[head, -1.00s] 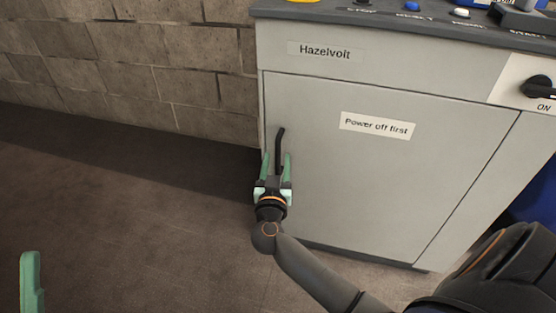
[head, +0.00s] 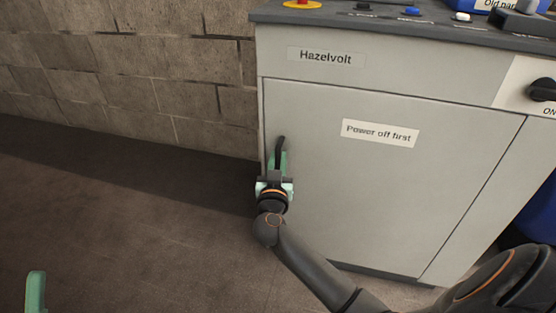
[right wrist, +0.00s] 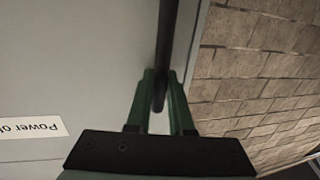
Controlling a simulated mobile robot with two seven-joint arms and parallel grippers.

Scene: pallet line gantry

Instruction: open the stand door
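The stand door (head: 380,190) is a flat grey panel with a "Power off first" label, and it sits closed in the stand's front. Its dark upright bar handle (head: 280,144) is near the door's left edge. My right gripper (head: 279,160) is shut on the handle's lower part. In the right wrist view the green fingers (right wrist: 161,80) lie on either side of the dark handle (right wrist: 167,40), close against it. Only a green finger of my left gripper (head: 35,291) shows at the lower left, so its opening is hidden.
The stand's top (head: 350,18) carries buttons, including a red one on yellow (head: 302,4). A black rotary switch (head: 542,90) beside "ON" is at the right. A block wall (head: 130,70) stands behind at left. The floor (head: 120,220) left of the door is clear.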

